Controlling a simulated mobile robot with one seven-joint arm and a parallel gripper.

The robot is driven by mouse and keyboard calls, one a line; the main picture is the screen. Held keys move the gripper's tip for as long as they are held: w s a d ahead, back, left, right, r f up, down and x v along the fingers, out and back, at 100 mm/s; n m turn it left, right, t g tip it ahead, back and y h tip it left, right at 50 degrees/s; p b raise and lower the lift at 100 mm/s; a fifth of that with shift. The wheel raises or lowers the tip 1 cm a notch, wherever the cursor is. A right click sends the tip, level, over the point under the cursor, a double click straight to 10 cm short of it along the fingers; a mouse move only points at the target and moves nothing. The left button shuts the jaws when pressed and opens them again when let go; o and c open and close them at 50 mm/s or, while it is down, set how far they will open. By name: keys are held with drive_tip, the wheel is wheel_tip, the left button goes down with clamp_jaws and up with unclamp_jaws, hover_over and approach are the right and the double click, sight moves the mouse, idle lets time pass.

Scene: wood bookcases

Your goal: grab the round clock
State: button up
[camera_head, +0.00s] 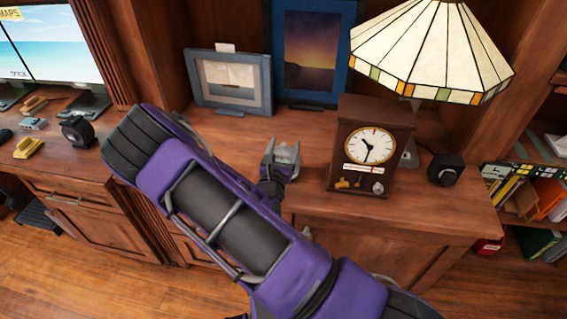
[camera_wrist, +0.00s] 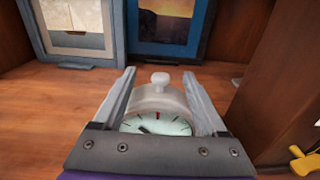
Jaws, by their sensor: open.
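The round clock (camera_wrist: 158,106) is a small silver clock with a knob on top and a pale face. In the wrist view it stands on the wooden cabinet top, between the two fingers of my gripper (camera_wrist: 158,76). My gripper is open, with one finger on each side of the clock. Whether either finger touches it, I cannot tell. The lower part of its face is hidden by the gripper body. In the head view the clock (camera_head: 286,155) shows as a small grey shape within my gripper (camera_head: 283,146).
A wooden mantel clock (camera_head: 344,113) with a white dial stands close to the right of my gripper. A stained-glass lamp (camera_head: 430,50) rises behind it. A blue-grey framed picture (camera_head: 213,107) and a blue sunset picture (camera_head: 345,24) stand behind. A black cube-like object (camera_head: 446,168) is farther right.

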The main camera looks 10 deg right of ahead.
drive_tip(key=shift+x, duration=1.25)
drive_tip(key=c, duration=1.1)
drive_tip(key=shift+f, duration=0.1)
clamp_jaws()
drive_tip(key=shift+s+f, duration=0.15)
